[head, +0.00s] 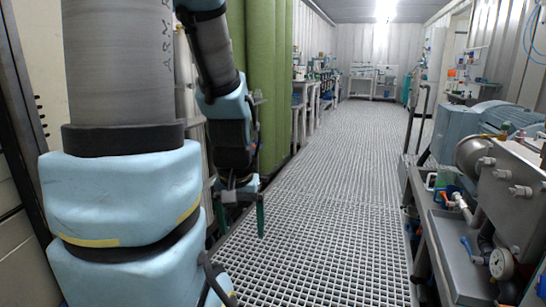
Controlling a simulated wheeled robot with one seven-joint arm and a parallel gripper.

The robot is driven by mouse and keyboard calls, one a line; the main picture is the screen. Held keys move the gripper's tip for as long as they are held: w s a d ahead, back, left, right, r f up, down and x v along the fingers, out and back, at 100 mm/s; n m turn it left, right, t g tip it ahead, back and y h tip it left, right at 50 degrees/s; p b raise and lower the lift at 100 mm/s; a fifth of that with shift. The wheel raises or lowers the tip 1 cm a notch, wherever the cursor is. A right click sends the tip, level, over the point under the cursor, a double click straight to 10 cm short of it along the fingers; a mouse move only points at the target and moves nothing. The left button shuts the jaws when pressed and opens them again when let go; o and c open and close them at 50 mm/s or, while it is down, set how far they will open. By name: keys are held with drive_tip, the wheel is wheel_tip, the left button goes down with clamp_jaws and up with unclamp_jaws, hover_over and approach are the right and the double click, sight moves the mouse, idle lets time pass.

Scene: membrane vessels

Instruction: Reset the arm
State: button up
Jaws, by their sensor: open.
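My arm fills the left of the head view, with light blue padded covers and grey links. My gripper (239,218) hangs at the end of it, pointing down over the left edge of the grating floor. Its two green fingers are spread apart, and nothing shows between them. The arm is bent, with its forearm reaching down from the top of the view. Part of the gripper's left side is close to my large upper link.
A grating floor (320,215) runs clear down the middle to the far wall. Tall green vessels (268,85) stand behind my arm on the left. A metal bench (432,235) with a pressure gauge (501,263), valves and a blue motor (475,130) lines the right.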

wheel_tip(320, 180, up, 18)
drive_tip(key=p, duration=1.7)
drive_tip(key=shift+r, duration=0.25)
